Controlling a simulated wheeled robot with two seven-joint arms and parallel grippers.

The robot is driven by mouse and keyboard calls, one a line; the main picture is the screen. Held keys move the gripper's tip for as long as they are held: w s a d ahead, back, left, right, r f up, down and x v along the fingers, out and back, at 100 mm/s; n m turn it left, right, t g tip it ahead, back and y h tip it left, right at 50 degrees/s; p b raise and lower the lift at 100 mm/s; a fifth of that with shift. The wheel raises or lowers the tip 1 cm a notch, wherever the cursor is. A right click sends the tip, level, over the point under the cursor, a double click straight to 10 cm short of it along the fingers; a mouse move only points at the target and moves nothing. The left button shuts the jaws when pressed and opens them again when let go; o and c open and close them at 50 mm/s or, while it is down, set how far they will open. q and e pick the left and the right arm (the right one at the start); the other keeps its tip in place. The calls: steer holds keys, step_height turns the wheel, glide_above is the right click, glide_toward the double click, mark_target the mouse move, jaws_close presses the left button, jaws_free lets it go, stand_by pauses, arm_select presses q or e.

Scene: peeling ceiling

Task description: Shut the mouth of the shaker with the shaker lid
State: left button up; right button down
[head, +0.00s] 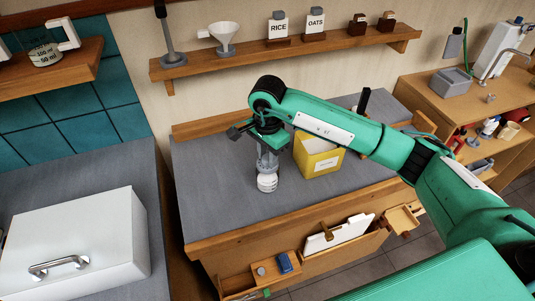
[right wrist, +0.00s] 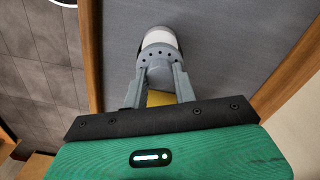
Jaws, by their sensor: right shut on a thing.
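The white shaker (head: 267,184) stands on the grey counter (head: 215,195) in the head view. My right gripper (head: 267,163) points down right above it, shut on the grey shaker lid. The right wrist view shows this lid (right wrist: 157,54) with its small dark holes between the fingertips of the right gripper (right wrist: 159,75). The white shaker (right wrist: 158,38) shows just beyond the lid, in line with it. I cannot tell whether the lid is seated on the mouth or slightly above it. The mouth is hidden. My left gripper is not in view.
A yellow box (head: 320,164) stands close to the right of the shaker. A wall shelf (head: 230,68) holds a funnel and labelled jars behind. A white case (head: 75,245) lies on the left counter. Open drawers (head: 300,268) jut out below. The counter left of the shaker is clear.

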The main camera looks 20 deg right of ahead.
steer(key=shift+f, duration=0.25)
steer(key=c, duration=1)
jaws_free()
steer(key=shift+c, duration=0.2)
steer(key=shift+r, duration=0.1)
steer(key=shift+r, duration=0.1)
step_height(320, 180, up, 18)
steer(key=b, duration=0.1)
steer(key=shift+f+b, duration=0.2)
steer(key=shift+b, duration=0.15)
